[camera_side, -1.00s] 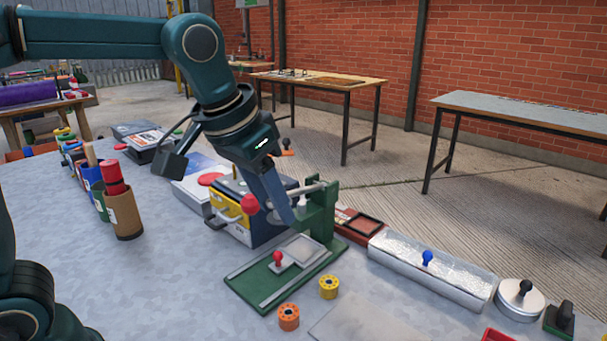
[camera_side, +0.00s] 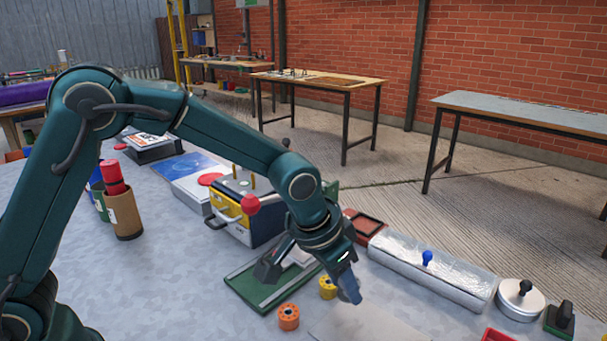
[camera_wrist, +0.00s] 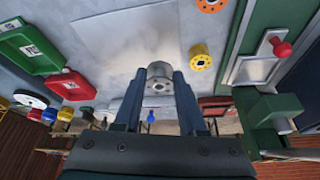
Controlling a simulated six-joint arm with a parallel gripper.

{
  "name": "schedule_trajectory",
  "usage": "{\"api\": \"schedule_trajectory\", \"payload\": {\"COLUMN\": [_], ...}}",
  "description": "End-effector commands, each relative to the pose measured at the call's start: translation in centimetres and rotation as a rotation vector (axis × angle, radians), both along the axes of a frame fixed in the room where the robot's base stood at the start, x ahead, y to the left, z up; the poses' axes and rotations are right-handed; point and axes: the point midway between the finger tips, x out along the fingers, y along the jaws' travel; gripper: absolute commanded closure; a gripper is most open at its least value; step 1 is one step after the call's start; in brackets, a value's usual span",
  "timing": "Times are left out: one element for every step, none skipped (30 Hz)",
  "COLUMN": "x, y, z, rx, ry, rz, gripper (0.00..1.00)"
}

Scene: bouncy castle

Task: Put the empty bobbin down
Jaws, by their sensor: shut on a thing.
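My gripper (camera_wrist: 159,95) is shut on a grey, metallic-looking bobbin (camera_wrist: 159,76) with holes in its end face, seen between the fingertips in the wrist view. In the side view my gripper (camera_side: 350,290) points down near a flat grey sheet (camera_side: 365,325), and its fingers hide the bobbin. The sheet also shows in the wrist view (camera_wrist: 125,45). I cannot tell whether the bobbin touches it. A yellow bobbin (camera_side: 328,288) and an orange bobbin (camera_side: 289,317) stand left of my gripper.
A green press base (camera_side: 250,291) with a red knob (camera_wrist: 282,48) lies beside the yellow bobbin. A yellow-and-black box (camera_side: 235,227) stands behind. A long foil-topped box (camera_side: 435,270) and a round lidded tin (camera_side: 520,299) are at the right. Red and green containers (camera_wrist: 70,84) (camera_wrist: 28,45) lie nearby.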

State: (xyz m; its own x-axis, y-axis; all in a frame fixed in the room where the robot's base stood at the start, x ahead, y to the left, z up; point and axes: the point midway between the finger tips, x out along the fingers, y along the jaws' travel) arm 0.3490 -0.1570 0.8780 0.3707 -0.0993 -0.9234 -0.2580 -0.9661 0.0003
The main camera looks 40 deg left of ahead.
Motion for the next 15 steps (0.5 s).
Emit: {"api": "schedule_trajectory", "payload": {"x": [-0.1,-0.1,-0.1,0.0,0.0,0.0,-0.1,-0.1,-0.1,-0.1,-0.1,-0.1,-0.1,0.0,0.0], "y": [0.0,0.0,0.0,0.0,0.0,0.0,0.0,0.1,0.1,0.1,0.1,0.1,0.1,0.0,0.0], "z": [-0.9,-1.2,-1.6,-1.8,-2.0,-2.4,-2.8,-3.2,-3.8,-4.3,-4.7,-5.1,-5.4,-5.6,-5.7], "rx": [0.001,0.001,0.001,0.001,0.0,0.0,0.001,0.001,0.002,0.002,0.002,0.002,0.002,0.0,0.0], "ry": [0.005,0.005,0.003,0.003,0.002,0.002,0.004,0.004,0.005,0.005,0.005,0.004,0.003,0.001,0.001], "rz": [0.0,0.0,0.0,0.0,0.001,0.001,0.001,0.001,0.001,0.001,0.001,0.0,0.0,0.0,0.0], "gripper": [1.0,1.0,1.0,1.0,1.0,1.0,1.0,1.0,1.0,1.0,1.0,1.0,1.0,1.0,1.0]}}
